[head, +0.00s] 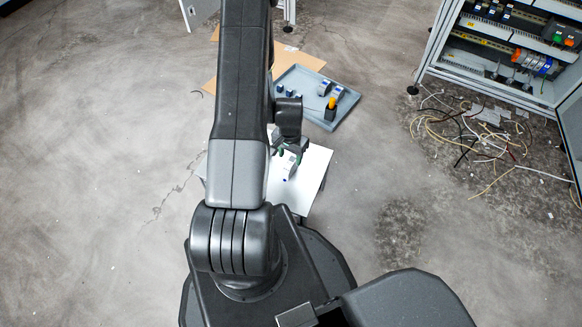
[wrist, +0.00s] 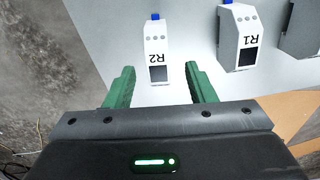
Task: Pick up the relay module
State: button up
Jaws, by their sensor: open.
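A white module marked R2 (wrist: 157,45) with a dark window and a blue tab lies on a pale surface in the wrist view. My gripper (wrist: 158,72) is open and empty, with green fingers pointing at R2. The fingertips appear to either side of R2's near end; I cannot tell their height above it. A similar white module marked R1 (wrist: 238,38) is to the right, apart from the fingers. In the head view, my gripper (head: 291,151) is over the white board, by a white module (head: 288,167) whose label is unreadable; my arm hides part of the board.
A grey module (wrist: 302,28) stands right of R1, cut off by the picture edge. The white board (head: 309,186) has bare room on its right. A blue-grey tray (head: 345,111) with several parts is beyond it. Loose wires (head: 470,132) lie by an open cabinet (head: 500,55).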

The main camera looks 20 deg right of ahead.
aim_at(291, 161)
jog(key=f+b, duration=0.2)
jog(key=f, duration=0.4)
jog(key=shift+d+f, duration=0.2)
jog(key=shift+c, duration=0.2)
jog(key=c, duration=1)
